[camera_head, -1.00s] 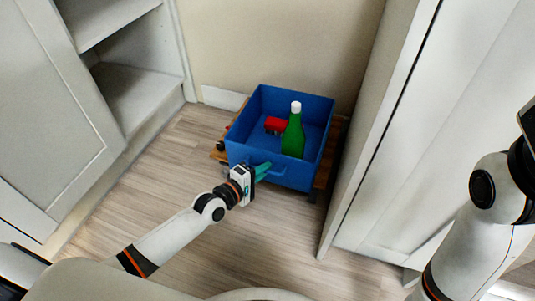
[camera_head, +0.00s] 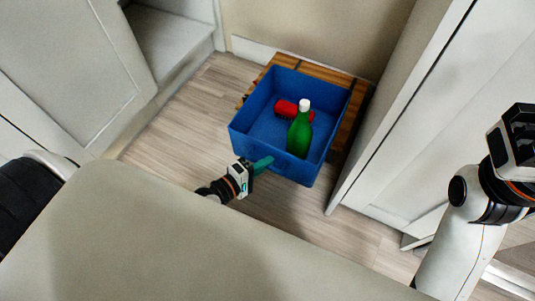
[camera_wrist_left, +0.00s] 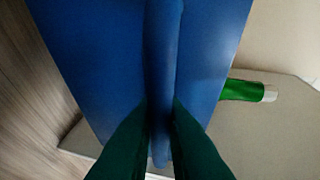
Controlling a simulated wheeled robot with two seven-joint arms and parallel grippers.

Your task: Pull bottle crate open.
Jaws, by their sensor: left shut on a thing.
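The blue bottle crate (camera_head: 312,92) sits on a low wooden base (camera_head: 345,135) in the corner and overhangs it at the front. A green bottle (camera_head: 300,135) with a white cap stands in it. My left gripper (camera_head: 264,164) is at the front wall of the crate, shut on its handle. In the left wrist view the green fingers (camera_wrist_left: 160,120) close around the blue handle bar (camera_wrist_left: 162,75), and the bottle (camera_wrist_left: 240,90) shows at the right. My right gripper (camera_head: 515,135) is up at the right edge, away from the crate; its fingertips are not clearly visible.
A white cabinet panel (camera_head: 400,110) stands close on the right. White shelving (camera_head: 160,45) is on the left. Wooden floor (camera_head: 185,115) is clear between the crate and the left cabinet.

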